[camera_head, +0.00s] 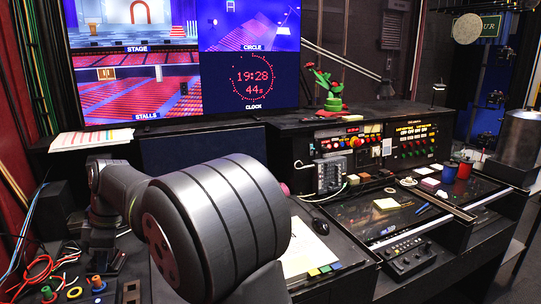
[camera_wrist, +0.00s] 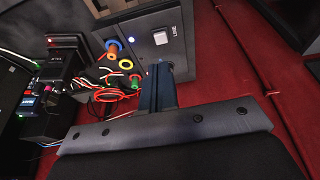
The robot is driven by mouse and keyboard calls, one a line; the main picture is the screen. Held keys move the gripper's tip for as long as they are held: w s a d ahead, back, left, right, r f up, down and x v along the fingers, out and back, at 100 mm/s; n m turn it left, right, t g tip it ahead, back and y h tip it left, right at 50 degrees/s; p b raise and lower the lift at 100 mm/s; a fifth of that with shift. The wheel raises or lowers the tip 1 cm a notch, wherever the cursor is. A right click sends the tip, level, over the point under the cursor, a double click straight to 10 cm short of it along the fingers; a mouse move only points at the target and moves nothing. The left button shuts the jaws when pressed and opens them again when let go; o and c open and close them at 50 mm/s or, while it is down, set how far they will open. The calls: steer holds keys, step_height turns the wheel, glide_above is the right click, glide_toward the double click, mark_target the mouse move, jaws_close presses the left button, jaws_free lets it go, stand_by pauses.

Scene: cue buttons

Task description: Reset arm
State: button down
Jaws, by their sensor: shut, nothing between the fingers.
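My gripper (camera_wrist: 163,70) shows in the wrist view as dark fingers closed together, with nothing between them. They point at a dark panel holding a white rocker switch (camera_wrist: 161,38) and a small blue-lit button (camera_wrist: 131,40); I cannot tell whether they touch it. Beside the fingers are an orange ring (camera_wrist: 112,56), a yellow ring (camera_wrist: 126,64) and a green piece (camera_wrist: 134,82). In the head view my arm fills the lower middle and bends left; the fingers are not seen there. A console with several coloured buttons (camera_head: 353,141) stands to its right.
Red and black wires (camera_head: 42,270) lie loose at the lower left, near a black box (camera_head: 66,203). Monitors (camera_head: 250,75) stand behind. A mouse (camera_head: 318,224), papers (camera_head: 305,252) and red and blue spools (camera_head: 465,168) lie on the desk to the right.

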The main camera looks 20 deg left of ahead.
step_height(320, 180, down, 7)
steer(key=s+a+g, duration=0.1)
steer(key=s+a, duration=0.1)
steer(key=a, duration=0.1)
steer(key=v, duration=0.8)
steer(key=shift+d+y, duration=0.3)
steer(key=shift+d, duration=0.05)
steer(key=shift+w, duration=0.1)
